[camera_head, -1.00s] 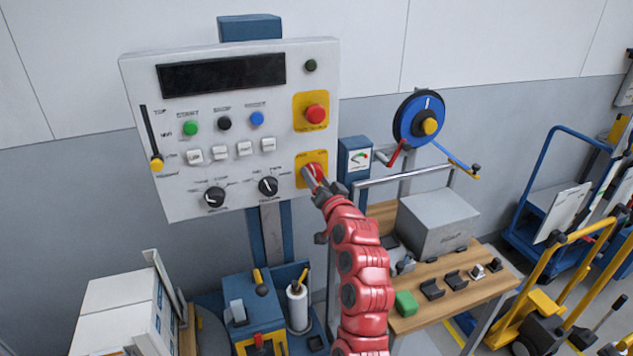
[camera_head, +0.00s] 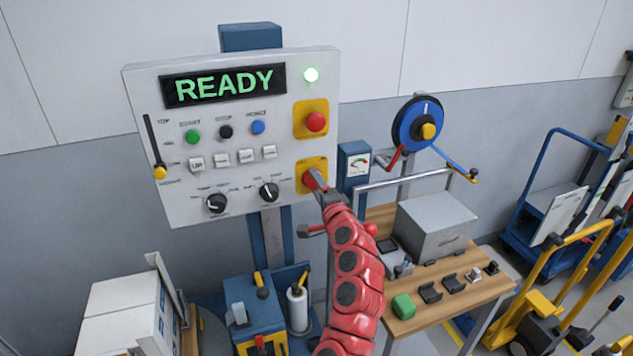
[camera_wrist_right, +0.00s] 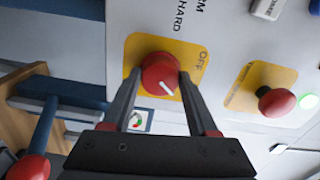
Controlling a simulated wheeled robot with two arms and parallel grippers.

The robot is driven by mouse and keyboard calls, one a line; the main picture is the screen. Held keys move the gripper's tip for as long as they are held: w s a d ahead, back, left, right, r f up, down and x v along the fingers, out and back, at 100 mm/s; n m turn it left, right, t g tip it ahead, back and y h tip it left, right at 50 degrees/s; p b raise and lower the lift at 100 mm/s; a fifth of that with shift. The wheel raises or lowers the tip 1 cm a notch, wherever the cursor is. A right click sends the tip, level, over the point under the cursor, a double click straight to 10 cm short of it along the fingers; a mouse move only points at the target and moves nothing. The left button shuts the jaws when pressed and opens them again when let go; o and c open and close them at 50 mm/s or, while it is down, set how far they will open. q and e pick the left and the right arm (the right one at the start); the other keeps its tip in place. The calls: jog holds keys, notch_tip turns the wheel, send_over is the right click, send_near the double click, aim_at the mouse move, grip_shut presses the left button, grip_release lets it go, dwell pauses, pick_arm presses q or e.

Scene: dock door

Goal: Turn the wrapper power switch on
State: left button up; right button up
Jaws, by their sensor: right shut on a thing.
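The wrapper power switch is a red rotary knob with a white mark on a yellow plate (camera_head: 318,164), low at the right of the white control panel (camera_head: 235,190). In the right wrist view the red knob (camera_wrist_right: 161,73) sits between the fingers, beside the word OFF on the plate. My right gripper (camera_head: 314,182) is shut on the knob, its fingers on either side. In the head view it hides most of the knob. The panel display (camera_head: 224,85) reads READY in green, and the round lamp (camera_head: 312,75) glows green. My left gripper is not in view.
A red mushroom button (camera_head: 316,122) on a yellow plate sits just above the switch. Several coloured buttons, white keys and two black dials fill the panel's left. A blue gauge box (camera_head: 355,165) and a wooden bench (camera_head: 440,300) stand at the right.

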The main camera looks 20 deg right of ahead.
jog(key=shift+m, duration=0.5)
jog(key=o, duration=1.4)
